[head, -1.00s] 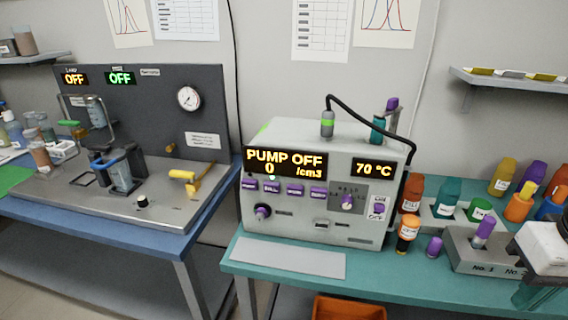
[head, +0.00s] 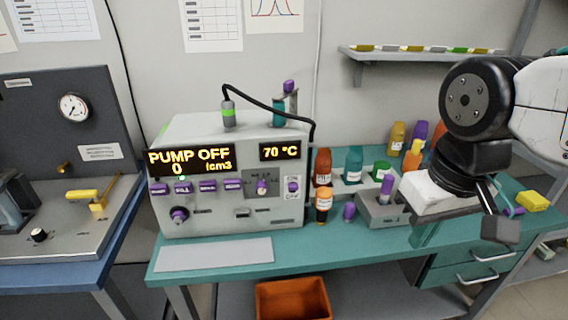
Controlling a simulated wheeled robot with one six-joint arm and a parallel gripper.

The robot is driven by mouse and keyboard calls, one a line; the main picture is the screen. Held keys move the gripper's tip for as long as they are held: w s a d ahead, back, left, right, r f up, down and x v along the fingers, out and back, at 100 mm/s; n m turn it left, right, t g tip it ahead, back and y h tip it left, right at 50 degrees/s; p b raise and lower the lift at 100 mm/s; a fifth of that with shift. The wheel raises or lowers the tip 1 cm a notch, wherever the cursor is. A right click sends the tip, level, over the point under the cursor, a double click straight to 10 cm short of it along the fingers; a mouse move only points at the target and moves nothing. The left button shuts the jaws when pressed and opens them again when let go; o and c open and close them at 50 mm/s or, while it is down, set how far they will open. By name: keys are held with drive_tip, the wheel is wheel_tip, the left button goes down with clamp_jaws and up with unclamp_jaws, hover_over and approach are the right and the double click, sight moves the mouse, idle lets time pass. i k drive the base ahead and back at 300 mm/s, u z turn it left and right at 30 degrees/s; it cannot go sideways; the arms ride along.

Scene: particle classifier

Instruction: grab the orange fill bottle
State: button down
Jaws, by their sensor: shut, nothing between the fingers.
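The orange fill bottle (head: 322,167) is a red-orange bottle with a white label. It stands upright on the teal bench, just right of the pump machine, beside a teal bottle (head: 353,166). A smaller dark bottle with an orange cap (head: 323,207) stands in front of it. My gripper (head: 500,229) is at the right, over the bench, well to the right of the fill bottle and apart from it. It is shut and empty, partly hidden by my arm.
The pump machine (head: 232,180) stands left of the bottles. A grey block (head: 381,212) with a purple-topped vial and a small purple item (head: 349,212) lie between my gripper and the bottle. More coloured bottles (head: 397,136) stand behind. An orange bin (head: 293,301) is below the bench.

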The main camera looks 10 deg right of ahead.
sight(323, 162)
drive_tip(key=z, duration=0.05)
drive_tip(key=i, duration=0.35)
drive_tip(key=z, duration=0.65)
